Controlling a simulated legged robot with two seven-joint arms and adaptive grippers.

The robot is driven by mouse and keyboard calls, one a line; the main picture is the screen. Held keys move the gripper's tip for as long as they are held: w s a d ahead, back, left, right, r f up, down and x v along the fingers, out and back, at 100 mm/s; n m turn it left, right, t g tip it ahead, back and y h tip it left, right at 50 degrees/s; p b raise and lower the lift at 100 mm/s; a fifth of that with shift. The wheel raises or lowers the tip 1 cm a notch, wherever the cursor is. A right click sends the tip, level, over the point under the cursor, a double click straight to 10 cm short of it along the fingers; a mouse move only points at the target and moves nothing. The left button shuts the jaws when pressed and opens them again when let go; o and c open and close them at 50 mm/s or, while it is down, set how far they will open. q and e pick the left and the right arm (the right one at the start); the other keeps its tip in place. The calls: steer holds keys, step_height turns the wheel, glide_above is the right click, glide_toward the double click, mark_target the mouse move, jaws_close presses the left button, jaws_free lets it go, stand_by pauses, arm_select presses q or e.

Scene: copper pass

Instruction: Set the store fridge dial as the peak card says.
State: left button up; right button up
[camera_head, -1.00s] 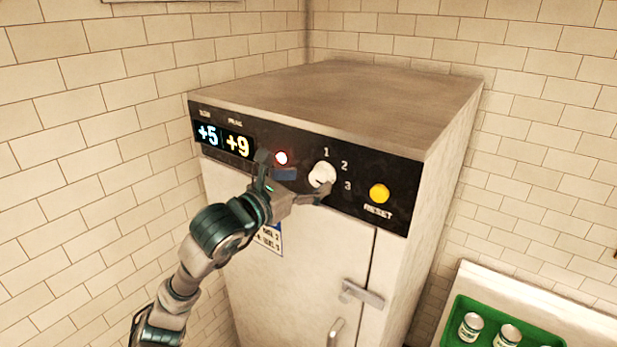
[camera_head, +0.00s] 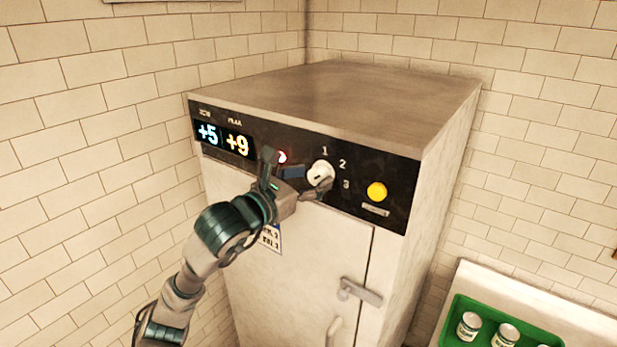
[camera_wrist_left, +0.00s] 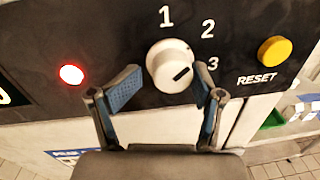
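The white dial (camera_head: 320,173) is on the fridge's black panel, with 1, 2 and 3 around its upper and right side. In the left wrist view the dial (camera_wrist_left: 168,58) has a dark mark on its lower right part, on the side of the 3. My left gripper (camera_head: 296,174) is open, its fingers spread. One fingertip is left of the dial and the other at its lower right; I cannot tell whether they touch it. The card (camera_head: 270,238) on the door is partly hidden by my left arm, its text too small to read. My right gripper is out of view.
The panel's display (camera_head: 223,137) reads +5 and +9. A red lamp (camera_wrist_left: 71,75) glows left of the dial. A yellow reset button (camera_head: 377,191) is to the right. The fridge door has a latch (camera_head: 360,291). A green tray (camera_head: 459,312) with cans stands at lower right.

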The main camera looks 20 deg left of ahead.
arm_select(q)
steer(key=shift+s+d+r, duration=0.15)
steer(key=shift+s+d, duration=0.1)
steer(key=shift+d, duration=0.3)
steer(key=shift+s+d, duration=0.1)
steer(key=shift+s, duration=0.25)
steer(key=s+a+m+b, duration=0.4)
steer(key=s+a+m, duration=0.35)
steer(key=s, duration=0.75)
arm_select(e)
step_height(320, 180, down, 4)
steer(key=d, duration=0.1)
arm_select(q)
steer(key=shift+n, duration=0.35)
steer(key=p+x, duration=0.4)
steer(key=x, duration=1.2)
steer(key=shift+d, duration=0.1)
steer(key=shift+w+f, duration=0.25)
steer(key=shift+w, duration=0.35)
steer(key=shift+w+a, duration=0.1)
steer(key=shift+a, duration=0.15)
steer(key=shift+d, duration=0.25)
steer(key=shift+c, duration=0.7)
steer(key=shift+d, duration=0.15)
steer(key=c, duration=1)
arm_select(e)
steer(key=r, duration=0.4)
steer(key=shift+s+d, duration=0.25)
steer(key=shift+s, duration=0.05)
